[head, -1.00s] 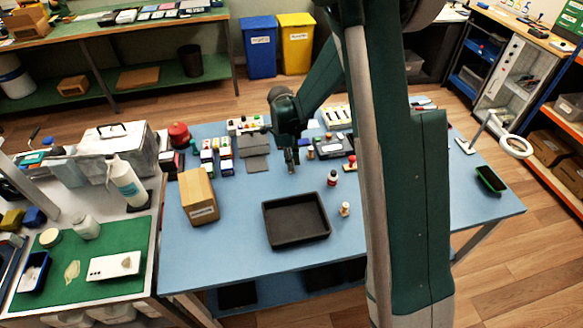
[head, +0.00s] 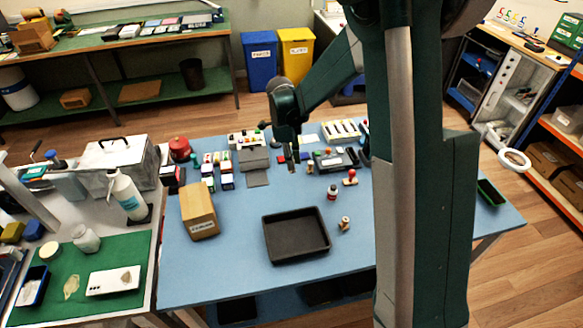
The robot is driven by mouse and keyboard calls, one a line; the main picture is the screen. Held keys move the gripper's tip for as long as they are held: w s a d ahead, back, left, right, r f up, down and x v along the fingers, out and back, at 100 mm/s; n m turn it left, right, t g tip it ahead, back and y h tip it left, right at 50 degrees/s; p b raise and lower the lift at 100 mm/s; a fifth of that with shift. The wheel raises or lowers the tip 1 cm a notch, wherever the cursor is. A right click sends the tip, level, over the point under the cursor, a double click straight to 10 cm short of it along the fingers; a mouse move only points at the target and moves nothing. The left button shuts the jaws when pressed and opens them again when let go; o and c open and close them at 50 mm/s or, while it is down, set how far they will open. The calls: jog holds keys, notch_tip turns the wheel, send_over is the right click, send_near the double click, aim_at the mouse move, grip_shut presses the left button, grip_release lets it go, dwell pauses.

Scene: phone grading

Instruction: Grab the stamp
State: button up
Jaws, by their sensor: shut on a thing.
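My gripper (head: 291,166) hangs over the blue table (head: 250,265), behind the black tray (head: 296,256). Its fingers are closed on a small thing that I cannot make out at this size. A stamp with a red handle (head: 350,177) stands on the table to the right of my gripper, apart from it. A small wooden-topped stamp-like piece (head: 345,224) is just right of the tray, looking tilted. Another small wooden piece (head: 310,168) is close to the right of my gripper.
A small dark bottle with a red band (head: 332,192) stands behind the tray. A cardboard box (head: 198,212) is left of the tray. Small coloured boxes (head: 226,175) and grey pads (head: 254,160) lie left of my gripper. The table's left front is clear.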

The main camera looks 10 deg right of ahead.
jog(key=shift+r, duration=0.6)
